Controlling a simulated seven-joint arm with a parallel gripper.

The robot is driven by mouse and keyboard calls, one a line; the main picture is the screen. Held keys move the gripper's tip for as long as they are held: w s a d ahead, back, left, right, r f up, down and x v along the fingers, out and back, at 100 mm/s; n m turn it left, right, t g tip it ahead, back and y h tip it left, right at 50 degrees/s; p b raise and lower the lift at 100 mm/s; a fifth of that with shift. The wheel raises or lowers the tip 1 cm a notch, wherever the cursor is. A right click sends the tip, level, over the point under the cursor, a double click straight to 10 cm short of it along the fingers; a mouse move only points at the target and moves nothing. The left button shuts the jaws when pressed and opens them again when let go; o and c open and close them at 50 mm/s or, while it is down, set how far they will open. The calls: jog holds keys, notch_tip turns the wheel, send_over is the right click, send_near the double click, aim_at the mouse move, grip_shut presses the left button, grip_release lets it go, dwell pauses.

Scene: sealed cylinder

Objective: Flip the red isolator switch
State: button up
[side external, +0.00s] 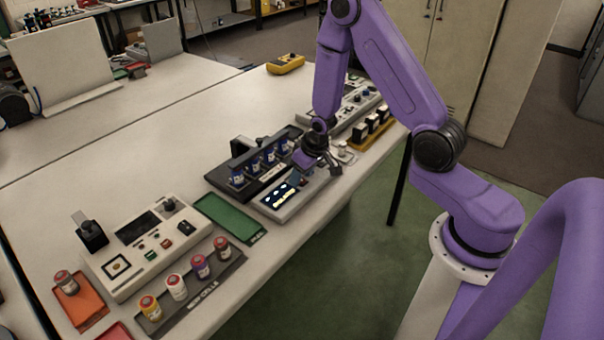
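My gripper (318,166) hangs over the right end of a grey unit (267,210) with a lit display, close to the table's front edge. Its fingers are small and dark here, and I cannot tell whether they are open or shut or touching anything. I cannot make out a red isolator switch for certain; the part of the unit under my gripper is hidden. A small red control (166,244) shows on the white control box (147,248) at the left, but its kind is too small to tell.
A dark rack (222,184) of blue-capped cylinders stands behind the unit. A green mat (228,217) lies left of it. A tray (200,293) of several capped cells and an orange tray (90,310) are at front left. Another panel (352,108) stands at the right. The table behind is mostly clear.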

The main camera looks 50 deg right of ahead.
jog(key=shift+r, duration=0.1)
jog(key=v, duration=1.7)
dwell(0.4)
jog(key=shift+s+r, duration=0.1)
jog(key=s+a+r+n+g, duration=0.2)
jog(key=s+a+n, duration=0.4)
jog(key=s+a, duration=0.3)
jog(key=s+a+r+n+g, duration=0.1)
jog(key=s+n, duration=0.5)
jog(key=s, duration=0.8)
jog(key=shift+s+a+r+n+g, duration=0.3)
jog(key=shift+a+r, duration=0.25)
jog(key=shift+a, duration=0.35)
